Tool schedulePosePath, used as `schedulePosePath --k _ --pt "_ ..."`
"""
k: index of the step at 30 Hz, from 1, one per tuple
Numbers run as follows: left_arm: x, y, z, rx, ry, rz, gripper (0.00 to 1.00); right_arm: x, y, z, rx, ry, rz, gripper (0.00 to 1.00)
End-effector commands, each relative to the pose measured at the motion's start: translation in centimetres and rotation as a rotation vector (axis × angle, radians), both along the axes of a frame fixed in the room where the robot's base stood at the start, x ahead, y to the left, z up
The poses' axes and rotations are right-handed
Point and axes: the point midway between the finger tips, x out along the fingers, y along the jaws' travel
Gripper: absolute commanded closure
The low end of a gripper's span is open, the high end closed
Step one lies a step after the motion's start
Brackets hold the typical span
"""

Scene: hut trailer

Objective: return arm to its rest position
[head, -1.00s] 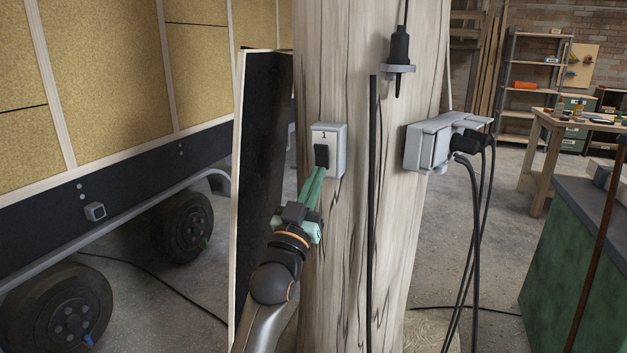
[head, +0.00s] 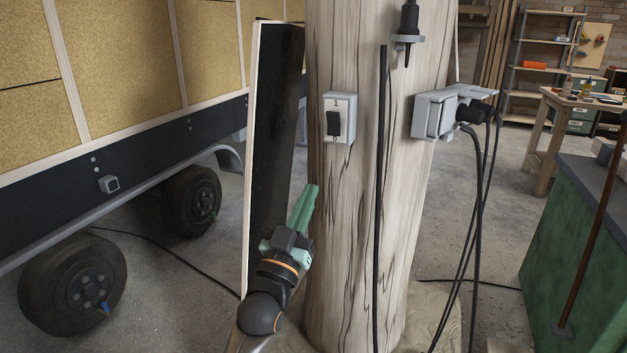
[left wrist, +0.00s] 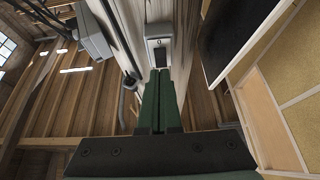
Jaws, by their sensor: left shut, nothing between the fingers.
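My left gripper (head: 305,205) has green fingers, closed together and empty. It is in front of the wooden post (head: 345,220), below and left of the wall switch, and apart from the switch. The switch (head: 340,118) is a light grey box with a dark rocker on the post. In the left wrist view the closed fingers (left wrist: 161,82) point up toward the switch box (left wrist: 160,42). My right gripper is not in view.
A dark upright board (head: 272,150) stands close left of my arm. A grey socket box (head: 432,115) with hanging black cables is on the post's right side. The trailer (head: 120,140) fills the left. A green cabinet (head: 570,250) stands at right.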

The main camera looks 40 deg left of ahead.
Motion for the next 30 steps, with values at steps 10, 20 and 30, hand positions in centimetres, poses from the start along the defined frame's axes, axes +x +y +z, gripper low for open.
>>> schedulePosePath --k 10,20,30 --pt "-0.6 -0.1 -0.5 0.000 -0.002 0.000 1.00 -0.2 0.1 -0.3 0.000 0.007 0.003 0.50" --pt "-0.6 -0.1 -0.5 0.000 -0.001 0.000 1.00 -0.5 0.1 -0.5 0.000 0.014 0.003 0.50" --pt "-0.4 -5.3 -12.0 -0.009 0.319 -0.132 1.00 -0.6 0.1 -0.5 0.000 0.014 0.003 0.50"
